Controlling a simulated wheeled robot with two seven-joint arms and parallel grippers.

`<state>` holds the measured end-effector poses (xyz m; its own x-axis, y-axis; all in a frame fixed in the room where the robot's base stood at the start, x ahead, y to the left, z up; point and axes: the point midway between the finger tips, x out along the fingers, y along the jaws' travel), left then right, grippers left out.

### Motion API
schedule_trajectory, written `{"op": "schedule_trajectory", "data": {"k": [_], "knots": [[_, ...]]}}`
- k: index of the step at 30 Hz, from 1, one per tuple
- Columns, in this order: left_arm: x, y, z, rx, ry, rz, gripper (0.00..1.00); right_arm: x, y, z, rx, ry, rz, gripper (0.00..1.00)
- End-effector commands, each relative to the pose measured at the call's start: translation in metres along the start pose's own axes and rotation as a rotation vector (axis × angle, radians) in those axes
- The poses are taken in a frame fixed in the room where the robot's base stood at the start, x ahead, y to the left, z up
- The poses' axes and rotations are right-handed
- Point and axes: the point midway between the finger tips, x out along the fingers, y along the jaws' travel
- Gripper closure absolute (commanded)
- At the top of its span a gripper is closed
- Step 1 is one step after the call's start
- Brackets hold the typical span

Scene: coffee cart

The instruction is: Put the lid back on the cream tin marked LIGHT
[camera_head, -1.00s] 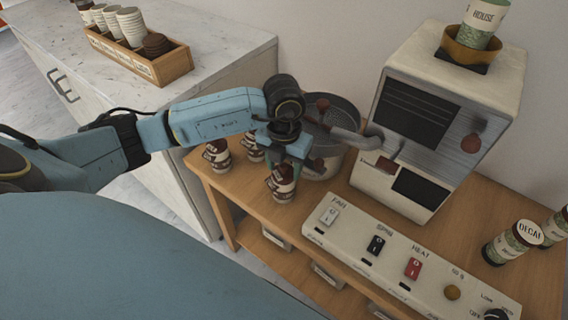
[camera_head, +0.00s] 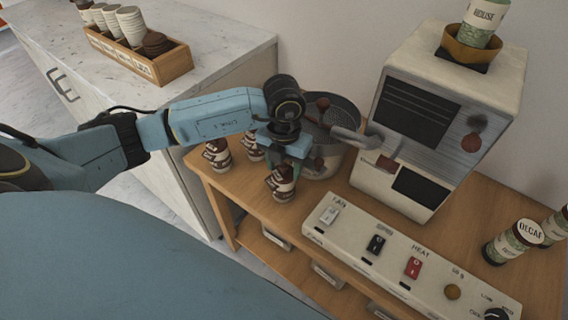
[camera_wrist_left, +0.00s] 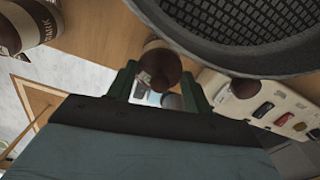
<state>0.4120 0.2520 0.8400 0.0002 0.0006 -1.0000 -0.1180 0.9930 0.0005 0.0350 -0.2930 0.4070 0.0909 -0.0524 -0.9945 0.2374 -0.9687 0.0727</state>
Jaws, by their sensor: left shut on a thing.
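My left gripper (camera_head: 283,168) points down over the front one of several brown-and-white tins (camera_head: 283,186) on the wooden table. In the left wrist view its green fingers (camera_wrist_left: 158,85) are shut around a brown round piece (camera_wrist_left: 160,62), which looks like a lid at the tin's top. I cannot tell whether it sits fully on the tin. Two similar tins, one at the left (camera_head: 217,155) and one behind (camera_head: 252,149), stand close by. The labels are too small or turned to read for LIGHT. My right gripper is out of view.
A metal pan (camera_head: 328,160) with a dark mesh inside stands right beside the gripper. A switch panel (camera_head: 400,255) and a cream machine (camera_head: 440,110) are to the right. A marble-topped counter (camera_head: 215,55) is at the left.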

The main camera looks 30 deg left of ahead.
Motion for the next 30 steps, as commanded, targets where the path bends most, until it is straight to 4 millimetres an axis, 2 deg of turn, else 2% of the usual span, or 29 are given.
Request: {"op": "schedule_trajectory", "data": {"k": [6, 7, 12, 18, 24, 30], "knots": [[0.0000, -0.0001, 0.0000, 0.000, 0.000, 0.000, 0.71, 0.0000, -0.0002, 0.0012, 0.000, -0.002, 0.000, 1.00], [0.0000, -0.0001, 0.0000, 0.000, 0.000, 0.000, 0.48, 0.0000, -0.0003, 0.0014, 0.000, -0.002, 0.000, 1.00], [0.0001, -0.0002, -0.0001, 0.000, 0.000, -0.001, 0.26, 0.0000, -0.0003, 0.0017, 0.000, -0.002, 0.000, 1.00], [0.0002, -0.0003, -0.0002, 0.000, 0.000, -0.001, 0.24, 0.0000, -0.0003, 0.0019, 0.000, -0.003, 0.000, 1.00], [0.0003, -0.0003, -0.0002, 0.000, 0.001, -0.001, 0.02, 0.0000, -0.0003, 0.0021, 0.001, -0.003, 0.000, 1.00], [0.0003, -0.0003, -0.0002, 0.000, 0.001, -0.001, 0.02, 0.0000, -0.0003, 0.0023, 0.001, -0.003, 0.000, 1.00]]}}
